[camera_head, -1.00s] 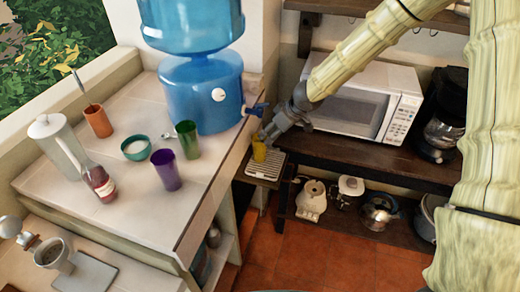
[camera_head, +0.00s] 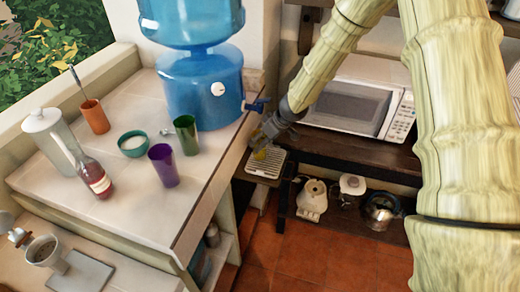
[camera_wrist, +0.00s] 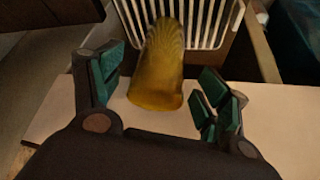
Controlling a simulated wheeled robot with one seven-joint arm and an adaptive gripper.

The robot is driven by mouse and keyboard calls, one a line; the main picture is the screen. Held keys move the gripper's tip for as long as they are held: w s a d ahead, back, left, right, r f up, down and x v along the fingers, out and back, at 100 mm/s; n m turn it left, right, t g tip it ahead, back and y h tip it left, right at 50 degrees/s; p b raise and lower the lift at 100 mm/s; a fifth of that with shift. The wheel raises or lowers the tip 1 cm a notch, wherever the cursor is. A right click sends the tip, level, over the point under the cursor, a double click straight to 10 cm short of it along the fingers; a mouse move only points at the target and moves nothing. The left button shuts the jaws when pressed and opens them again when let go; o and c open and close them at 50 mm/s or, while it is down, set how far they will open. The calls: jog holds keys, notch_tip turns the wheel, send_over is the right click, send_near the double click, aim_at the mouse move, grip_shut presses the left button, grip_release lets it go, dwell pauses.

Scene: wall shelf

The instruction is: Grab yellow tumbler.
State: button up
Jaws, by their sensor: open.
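The yellow tumbler (camera_head: 260,154) is at the slatted rack below the blue dispenser's tap, partly hidden by my gripper (camera_head: 266,138) in the head view. In the wrist view the yellow tumbler (camera_wrist: 160,65) lies in the gap between my two fingers, its near end close to the palm. My gripper (camera_wrist: 160,88) is open, with green pads on either side of the tumbler and visible space on both sides. I cannot tell from these views whether the tumbler stands fully on the rack.
The rack (camera_head: 266,163) sits beside the tiled counter (camera_head: 120,205). A blue water dispenser (camera_head: 205,90), purple cup (camera_head: 164,167) and green cup (camera_head: 187,135) stand on the counter. A microwave (camera_head: 350,105) is on the dark shelf to the right.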

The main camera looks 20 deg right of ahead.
jog(key=shift+x, duration=0.9)
jog(key=shift+c, duration=0.4)
jog(key=c, duration=1.4)
jog(key=shift+r, duration=0.35)
